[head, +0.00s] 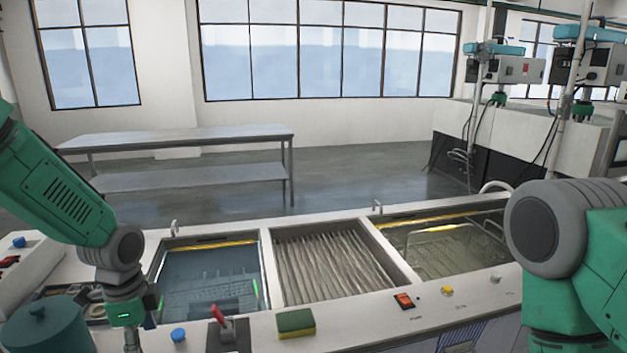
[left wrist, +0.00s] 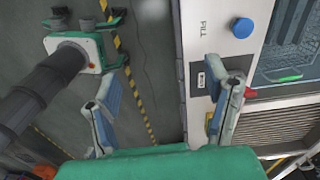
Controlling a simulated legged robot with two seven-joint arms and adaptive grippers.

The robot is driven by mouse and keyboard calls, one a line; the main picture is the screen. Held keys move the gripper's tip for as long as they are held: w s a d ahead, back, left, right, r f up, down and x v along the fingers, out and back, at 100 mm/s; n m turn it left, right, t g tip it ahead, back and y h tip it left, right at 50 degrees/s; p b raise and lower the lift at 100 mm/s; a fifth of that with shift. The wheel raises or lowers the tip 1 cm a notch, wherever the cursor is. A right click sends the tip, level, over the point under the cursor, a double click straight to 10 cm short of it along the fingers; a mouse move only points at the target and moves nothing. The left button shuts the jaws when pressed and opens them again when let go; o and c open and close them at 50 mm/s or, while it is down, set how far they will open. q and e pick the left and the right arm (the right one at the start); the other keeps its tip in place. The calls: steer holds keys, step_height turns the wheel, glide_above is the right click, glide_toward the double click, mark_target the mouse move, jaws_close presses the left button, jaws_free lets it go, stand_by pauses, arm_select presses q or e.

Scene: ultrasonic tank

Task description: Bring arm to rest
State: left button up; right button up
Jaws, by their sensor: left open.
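My left arm (head: 60,195) comes in from the left in the head view and bends down. My left gripper (head: 132,341) is at the bottom edge there, beside the front left of the tank counter, and its fingertips are cut off. In the left wrist view my left gripper (left wrist: 163,95) has its two fingers spread wide with nothing between them. The floor and the counter's edge show below it. My right arm (head: 565,245) fills the right side of the head view; its gripper is out of the picture.
The counter holds a blue-liquid tank (head: 165,285), a ribbed middle basin (head: 335,262) and a right tank (head: 440,270). A blue knob (head: 179,335), a red lever (head: 217,314) and a sponge (head: 296,322) are near my left gripper. A teal pot (head: 45,332) stands left.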

arm_select(q)
steer(key=s+d+f+n+b, duration=0.25)
steer(key=s+f+b, duration=0.35)
steer(key=f, duration=0.7)
steer(key=s+d+f+n+b, duration=0.1)
steer(key=s+f+n+b, duration=0.5)
steer(key=f, duration=0.7)
steer(key=s+f+n+b, duration=0.5)
steer(key=s+f+b, duration=0.3)
steer(key=s+f, duration=0.5)
steer(key=s, duration=0.3)
steer(key=shift+s+a+f+t+b, duration=0.25)
steer(key=shift+a+f+t+b, duration=0.05)
steer(key=shift+f, duration=0.05)
arm_select(e)
step_height(320, 180, down, 21)
steer(key=shift+w, duration=0.35)
